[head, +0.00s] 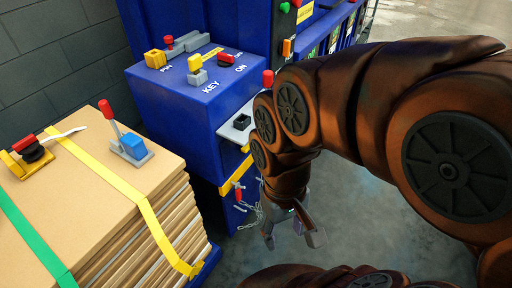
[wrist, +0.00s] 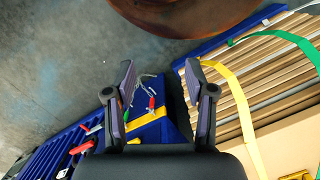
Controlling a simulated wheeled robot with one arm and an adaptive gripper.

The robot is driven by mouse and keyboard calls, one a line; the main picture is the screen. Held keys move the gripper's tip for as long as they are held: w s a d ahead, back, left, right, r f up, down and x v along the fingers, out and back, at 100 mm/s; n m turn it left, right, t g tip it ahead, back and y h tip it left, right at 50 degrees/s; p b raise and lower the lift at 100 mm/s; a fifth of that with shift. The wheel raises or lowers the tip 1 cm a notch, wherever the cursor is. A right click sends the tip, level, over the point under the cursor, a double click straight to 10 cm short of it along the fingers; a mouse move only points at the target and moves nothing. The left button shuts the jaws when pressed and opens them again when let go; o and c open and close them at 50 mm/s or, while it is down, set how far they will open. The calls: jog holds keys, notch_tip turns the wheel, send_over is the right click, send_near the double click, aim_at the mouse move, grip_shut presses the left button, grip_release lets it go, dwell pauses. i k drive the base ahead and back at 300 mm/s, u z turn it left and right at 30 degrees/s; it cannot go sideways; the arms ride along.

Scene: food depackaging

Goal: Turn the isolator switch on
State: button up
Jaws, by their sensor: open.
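Which part is the isolator switch I cannot tell for sure. A red and black rotary knob (head: 226,60) sits on top of the blue cabinet (head: 190,100), beside the printed word ON. A red handle (head: 238,192) sits by a yellow bar on the cabinet's lower front. In the wrist view a red handle (wrist: 152,103) shows between the fingers, near a yellow strip. My gripper (head: 292,235) points down in front of the cabinet, low and right of the handle. It is open and empty, its fingers spread in the wrist view (wrist: 159,64).
Left stands a cardboard stack (head: 105,190) with yellow and green straps. On it are a red-handled clamp (head: 35,150) and a blue lever block (head: 133,147). A chain (head: 250,212) hangs on the cabinet front. Grey floor (head: 365,225) lies clear at right.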

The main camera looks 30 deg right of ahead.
aim_at(245, 149)
jog(key=u, duration=0.05)
jog(key=k, duration=0.55)
jog(key=z, duration=0.7)
jog(key=i, duration=0.4)
jog(key=u, duration=1.7)
jog(key=k, duration=0.4)
jog(key=z, duration=0.8)
jog(key=i, duration=0.3)
jog(key=u, duration=0.35)
